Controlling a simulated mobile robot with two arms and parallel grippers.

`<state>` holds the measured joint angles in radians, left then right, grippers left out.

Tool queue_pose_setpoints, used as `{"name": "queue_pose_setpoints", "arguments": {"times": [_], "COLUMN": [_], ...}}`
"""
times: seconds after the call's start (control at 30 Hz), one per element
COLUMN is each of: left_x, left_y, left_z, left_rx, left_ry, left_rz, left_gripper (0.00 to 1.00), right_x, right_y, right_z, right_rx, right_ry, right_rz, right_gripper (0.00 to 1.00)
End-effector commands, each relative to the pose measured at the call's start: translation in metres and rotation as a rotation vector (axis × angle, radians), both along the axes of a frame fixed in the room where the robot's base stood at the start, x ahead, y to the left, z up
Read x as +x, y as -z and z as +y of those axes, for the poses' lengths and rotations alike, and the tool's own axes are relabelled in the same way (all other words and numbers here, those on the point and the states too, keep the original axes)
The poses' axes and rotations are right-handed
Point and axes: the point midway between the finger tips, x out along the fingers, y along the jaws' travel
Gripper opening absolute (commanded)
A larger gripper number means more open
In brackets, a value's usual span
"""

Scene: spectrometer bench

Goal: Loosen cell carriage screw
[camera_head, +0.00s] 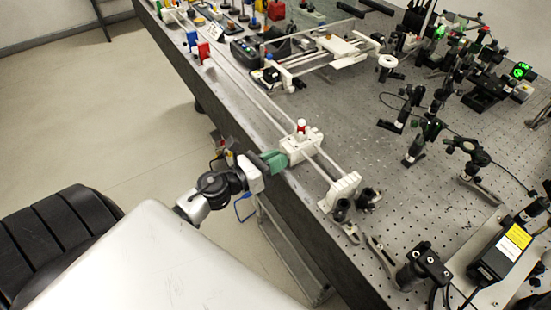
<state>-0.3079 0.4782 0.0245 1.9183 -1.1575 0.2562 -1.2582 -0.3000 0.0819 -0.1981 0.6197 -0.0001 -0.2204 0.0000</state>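The white cell carriage (304,143) sits on a pair of long pale rails near the bench's left edge. A small red-and-white piece (301,127) stands upright on top of it. My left gripper (281,160), with green fingers, is at the near left side of the carriage, touching it or very close. The fingers look close together, but I cannot tell whether they are shut or hold anything. I cannot make out the carriage screw; the fingers may hide it. My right gripper is not in view.
The rails end at a white end block (340,190), with dark posts (367,198) beside it. Several optics mounts (415,150) stand to the right on the perforated bench (345,120). The floor left of the bench is mostly clear.

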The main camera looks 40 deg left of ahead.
Motion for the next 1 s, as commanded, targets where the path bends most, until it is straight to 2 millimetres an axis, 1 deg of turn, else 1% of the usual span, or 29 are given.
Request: {"name": "queue_pose_setpoints", "arguments": {"times": [0.03,0.07,0.27,0.47,0.67,1.0], "left_x": [0.000,0.000,0.000,0.000,0.000,0.000], "left_y": [0.000,0.000,0.000,-0.001,-0.002,-0.002], "left_z": [0.000,0.000,0.000,0.000,0.000,0.000], "left_rx": [0.000,0.000,-0.007,-0.059,-0.179,-0.471], "left_ry": [0.000,0.000,0.000,0.000,0.000,0.000], "left_rz": [0.000,0.000,0.003,0.024,0.075,0.196], "left_gripper": [0.03,0.00,0.00,0.00,0.00,0.00], "right_x": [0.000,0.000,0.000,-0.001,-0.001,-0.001], "right_y": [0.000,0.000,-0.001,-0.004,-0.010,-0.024], "right_z": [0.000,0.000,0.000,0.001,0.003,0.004], "right_rx": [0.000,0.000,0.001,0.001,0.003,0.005], "right_ry": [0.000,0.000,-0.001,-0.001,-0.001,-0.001], "right_rz": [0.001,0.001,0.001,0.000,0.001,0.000], "right_gripper": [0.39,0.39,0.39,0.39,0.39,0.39]}}
